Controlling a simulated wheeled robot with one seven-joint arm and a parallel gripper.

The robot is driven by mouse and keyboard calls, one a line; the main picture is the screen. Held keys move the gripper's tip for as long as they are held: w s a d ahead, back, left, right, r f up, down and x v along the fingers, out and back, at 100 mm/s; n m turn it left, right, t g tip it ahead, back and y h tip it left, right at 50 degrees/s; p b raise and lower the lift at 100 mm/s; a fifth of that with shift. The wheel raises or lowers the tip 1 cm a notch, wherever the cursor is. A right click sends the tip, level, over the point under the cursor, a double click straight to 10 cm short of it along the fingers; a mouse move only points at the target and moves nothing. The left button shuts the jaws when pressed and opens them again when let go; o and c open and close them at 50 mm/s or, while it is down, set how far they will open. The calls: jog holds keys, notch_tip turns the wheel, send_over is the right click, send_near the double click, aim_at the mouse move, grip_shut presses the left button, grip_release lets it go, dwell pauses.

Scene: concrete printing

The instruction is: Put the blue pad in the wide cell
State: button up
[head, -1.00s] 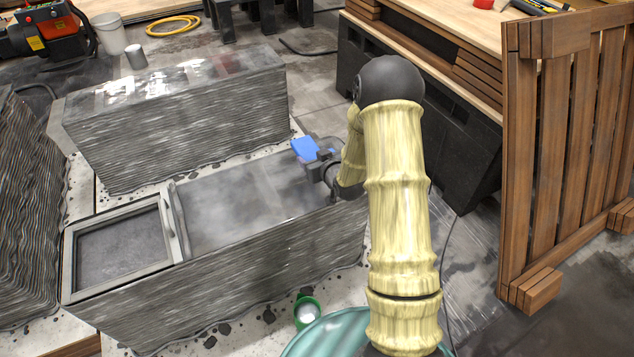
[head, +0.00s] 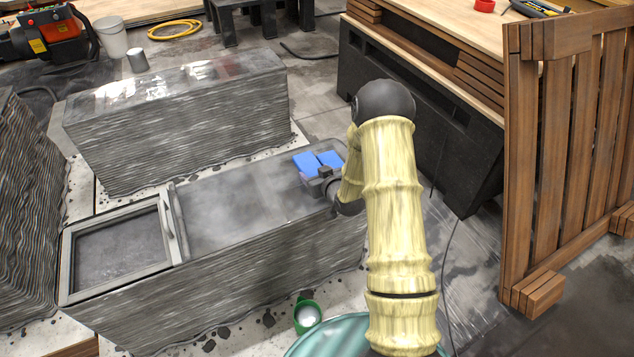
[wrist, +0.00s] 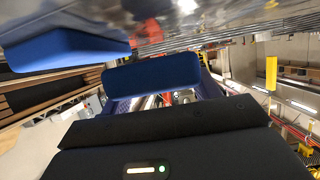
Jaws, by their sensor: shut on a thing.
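My gripper (head: 318,174) is over the right end of the grey printed concrete block (head: 240,262), seen in the head view. It is shut on blue padding; two blue faces show side by side there, the left one (head: 306,163) and the right one (head: 330,159). The wrist view shows one blue piece (wrist: 150,72) in the middle and another (wrist: 65,50) at upper left. I cannot tell which piece is between the fingers, nor whether either touches the concrete. The block's wide part (head: 225,208) has a smooth grey surface. A framed smaller cell (head: 120,245) is at its left.
A second printed block (head: 180,125) stands behind, and another (head: 22,205) at far left. A black bench (head: 420,130) is close to the right of my arm, with a slatted wooden panel (head: 565,150) beyond. A green cup (head: 306,316) stands in front.

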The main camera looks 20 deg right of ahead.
jog(key=shift+f, duration=1.85)
jog(key=shift+f+b, duration=0.15)
jog(key=shift+b, duration=0.2)
jog(key=o, duration=0.7)
jog(key=shift+o, duration=0.2)
jog(key=shift+r, duration=0.25)
jog(key=v, duration=1.2)
jog(key=shift+p, duration=0.3)
